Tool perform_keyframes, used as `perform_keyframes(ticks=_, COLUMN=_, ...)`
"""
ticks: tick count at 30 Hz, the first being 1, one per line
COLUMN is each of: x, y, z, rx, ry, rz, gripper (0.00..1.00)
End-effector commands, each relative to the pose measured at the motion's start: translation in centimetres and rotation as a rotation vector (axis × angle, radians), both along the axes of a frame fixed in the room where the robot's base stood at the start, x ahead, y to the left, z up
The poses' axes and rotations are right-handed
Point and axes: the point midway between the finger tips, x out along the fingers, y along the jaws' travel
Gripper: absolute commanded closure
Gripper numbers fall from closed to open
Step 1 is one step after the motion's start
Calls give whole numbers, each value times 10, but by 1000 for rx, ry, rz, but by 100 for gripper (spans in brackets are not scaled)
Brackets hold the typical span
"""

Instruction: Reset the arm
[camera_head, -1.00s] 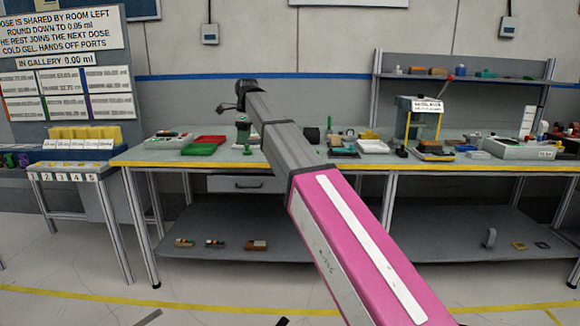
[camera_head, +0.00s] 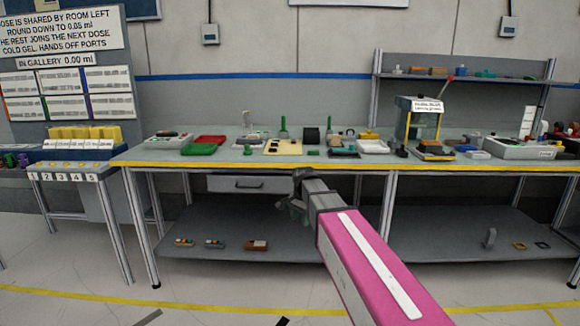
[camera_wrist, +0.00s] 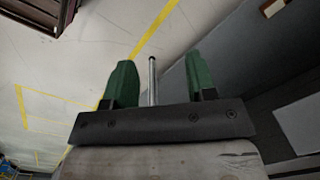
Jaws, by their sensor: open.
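My arm, grey with a pink and white forearm, reaches forward from the lower right in the head view. My gripper (camera_head: 297,198) hangs in front of the bench, below its yellow front edge, near the drawer. In the wrist view, its two green fingers (camera_wrist: 160,82) stand apart with nothing between them. Behind them a table leg and the floor with yellow lines show. In the head view the fingertips are small and partly dark against the lower shelf.
The workbench (camera_head: 340,165) carries red and green trays, a cream board, white trays and a glass-sided box (camera_head: 418,120). Its lower shelf (camera_head: 220,258) holds a few small items. A side table (camera_head: 75,172) with numbered slots stands at the left.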

Motion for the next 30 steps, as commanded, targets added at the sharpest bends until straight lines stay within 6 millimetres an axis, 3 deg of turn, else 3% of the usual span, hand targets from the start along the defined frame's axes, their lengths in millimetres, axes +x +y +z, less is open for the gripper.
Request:
perform_keyframes(ticks=1, x=-20, y=-18, z=-20, rx=-6, ry=2, rz=50, gripper=49)
perform_keyframes(ticks=6, x=-64, y=-64, z=-74, rx=-26, ry=-5, rz=254, gripper=49)
perform_keyframes(ticks=15, x=-147, y=-128, z=-146, rx=-52, ry=-10, rz=599, gripper=49)
perform_keyframes(ticks=21, x=-177, y=-147, z=-166, rx=-61, ry=-9, rz=730, gripper=49)
perform_keyframes(ticks=30, x=-180, y=-150, z=-170, rx=-63, ry=-11, rz=758, gripper=49)
